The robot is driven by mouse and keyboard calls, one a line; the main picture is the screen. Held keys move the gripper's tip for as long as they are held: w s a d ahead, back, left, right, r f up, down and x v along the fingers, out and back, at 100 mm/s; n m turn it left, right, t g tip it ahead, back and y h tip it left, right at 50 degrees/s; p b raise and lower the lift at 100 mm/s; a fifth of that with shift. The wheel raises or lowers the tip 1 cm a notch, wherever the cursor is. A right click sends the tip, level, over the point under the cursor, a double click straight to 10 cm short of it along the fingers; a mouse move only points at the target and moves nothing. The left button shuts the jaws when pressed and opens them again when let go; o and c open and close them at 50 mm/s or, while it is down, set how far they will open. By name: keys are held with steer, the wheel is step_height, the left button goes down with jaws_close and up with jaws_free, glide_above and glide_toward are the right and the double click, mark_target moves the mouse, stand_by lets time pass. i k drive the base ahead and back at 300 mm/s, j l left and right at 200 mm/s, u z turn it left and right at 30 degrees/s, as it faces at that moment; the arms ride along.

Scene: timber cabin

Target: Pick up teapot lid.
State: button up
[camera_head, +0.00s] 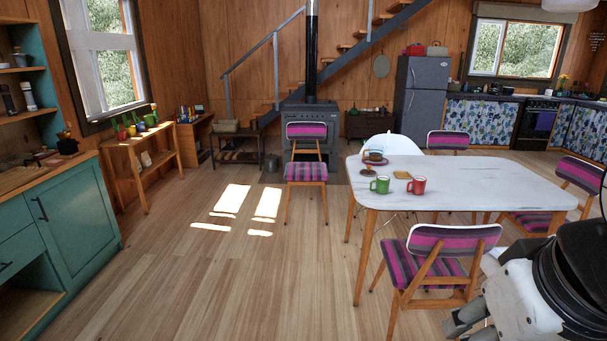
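I cannot clearly make out a teapot lid. On the white table (500,185), near its far left corner, stands a small brown and glassy vessel (375,155), too small to identify. A small brown round item (368,171) lies in front of it and could be a lid, but I cannot tell. A green mug (380,185), a red mug (417,185) and a flat tan square (402,175) are close by. My gripper (462,319) is low at the bottom right, apart from the table; whether its grey fingers are open or shut is unclear.
A striped chair (435,265) stands at the table's near side, close to my arm. Another chair (306,170) stands before the black stove (312,118). A teal cabinet (75,215) lines the left. The wooden floor (230,275) between is clear.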

mark_target(368, 172)
steer(key=i+j+u, duration=0.45)
steer(key=i, duration=0.35)
steer(key=i+u, duration=0.5)
steer(key=i, duration=0.25)
steer(key=i+l+z, duration=0.1)
steer(key=i+z, duration=0.25)
steer(key=i, duration=0.15)
steer(key=i+z, duration=0.3)
steer(key=i, duration=0.2)
steer(key=i+j+z, duration=0.1)
steer(key=i+z, duration=0.25)
steer(key=i+j+z, duration=0.3)
steer(key=i, duration=0.3)
steer(key=i+z, duration=0.4)
steer(key=i, duration=0.4)
